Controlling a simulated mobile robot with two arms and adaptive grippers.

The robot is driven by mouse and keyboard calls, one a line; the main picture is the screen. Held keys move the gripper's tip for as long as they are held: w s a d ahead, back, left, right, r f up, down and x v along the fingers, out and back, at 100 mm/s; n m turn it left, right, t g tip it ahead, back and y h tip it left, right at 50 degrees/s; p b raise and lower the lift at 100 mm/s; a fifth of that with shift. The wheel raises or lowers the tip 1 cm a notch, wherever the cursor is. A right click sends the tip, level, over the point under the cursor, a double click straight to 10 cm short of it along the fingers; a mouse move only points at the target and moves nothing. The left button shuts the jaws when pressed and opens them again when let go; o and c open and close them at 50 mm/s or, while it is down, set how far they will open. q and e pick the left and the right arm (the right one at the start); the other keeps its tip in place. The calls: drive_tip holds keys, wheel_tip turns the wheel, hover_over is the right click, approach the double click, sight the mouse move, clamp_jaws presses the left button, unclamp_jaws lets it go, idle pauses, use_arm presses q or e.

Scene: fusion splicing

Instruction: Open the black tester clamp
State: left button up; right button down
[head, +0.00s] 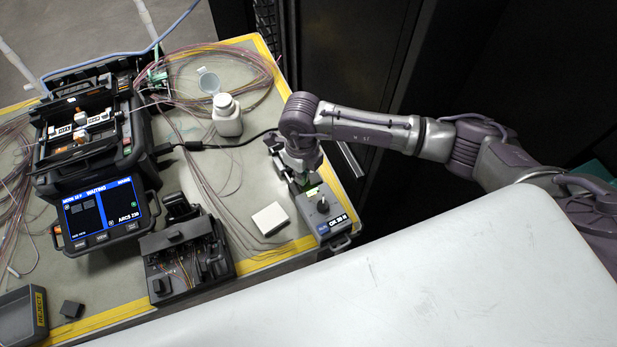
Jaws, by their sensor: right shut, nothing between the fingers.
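The grey tester (338,222) stands at the right edge of the table, with a small blue display on its front and a dark knob-like part (322,204) on top. My right gripper (300,178) points down over the rear part of the tester. It is shut and holds nothing. The gripper hides part of the tester behind the knob, and I cannot make out whether the black clamp there is open or closed, or whether the fingers touch it. My left gripper is not in view.
The black fusion splicer (150,115) stands at left with its screen lit. In front are a black tool (215,268) and a reject bin (20,318). A white bottle (227,120) and white block (270,218) stand on the table. Loose fibres lie across the table.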

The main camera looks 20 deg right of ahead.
sight(318, 176)
drive_tip(key=shift+d+r, duration=0.2)
drive_tip(key=shift+d, duration=0.4)
drive_tip(key=shift+a+r+p, duration=0.15)
drive_tip(key=shift+r+p, duration=0.05)
drive_tip(key=shift+p, duration=0.1)
drive_tip(key=shift+w+d+r, duration=0.1)
drive_tip(key=shift+d+r, duration=0.2)
drive_tip(key=shift+r, duration=0.3)
drive_tip(key=shift+p, duration=0.3)
drive_tip(key=d+r+p, duration=0.3)
drive_tip(key=r+p, duration=0.1)
drive_tip(key=r, duration=0.4)
drive_tip(key=shift+w+p, duration=0.2)
drive_tip(key=shift+p, duration=0.15)
idle(0.6)
